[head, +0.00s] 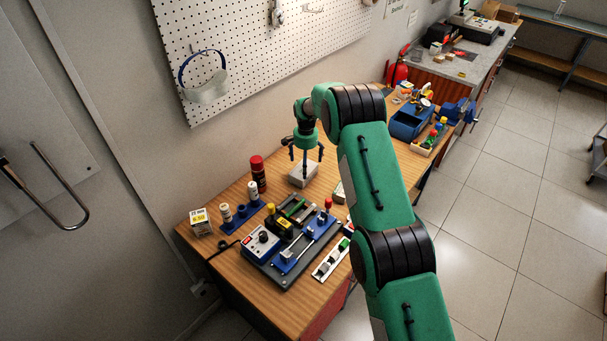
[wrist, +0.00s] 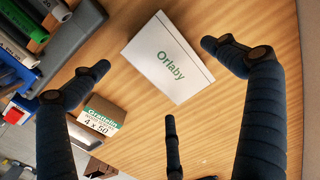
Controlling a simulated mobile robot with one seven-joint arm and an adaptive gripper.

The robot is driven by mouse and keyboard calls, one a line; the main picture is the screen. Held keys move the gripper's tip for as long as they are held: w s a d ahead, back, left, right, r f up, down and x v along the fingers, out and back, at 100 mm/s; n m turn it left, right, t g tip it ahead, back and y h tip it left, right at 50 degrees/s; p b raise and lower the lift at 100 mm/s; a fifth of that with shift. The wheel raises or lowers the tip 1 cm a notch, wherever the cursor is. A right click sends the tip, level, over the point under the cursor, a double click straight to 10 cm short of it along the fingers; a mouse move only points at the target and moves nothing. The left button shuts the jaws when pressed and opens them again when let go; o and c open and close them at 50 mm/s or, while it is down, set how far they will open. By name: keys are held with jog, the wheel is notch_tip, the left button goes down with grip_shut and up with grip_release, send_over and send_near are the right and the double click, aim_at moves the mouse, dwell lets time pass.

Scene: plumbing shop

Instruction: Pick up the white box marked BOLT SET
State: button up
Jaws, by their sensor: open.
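A white box (head: 303,174) lies flat on the wooden bench under my gripper (head: 306,155). In the wrist view its top (wrist: 167,58) reads "Orlaby" in green; no BOLT SET marking is legible on any box.
A red spray can (head: 258,174) stands left of the white box. A dark fixture board (head: 270,272) with tools lies in front. A blue toolbox (head: 409,122) is further right. Bare wood surrounds part of the white box.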

jog(key=shift+f+p, duration=0.3)
jog(key=shift+f, duration=2.25)
jog(key=shift+w, duration=0.1)
jog(key=shift+c, duration=0.3)
jog(key=c, duration=1)
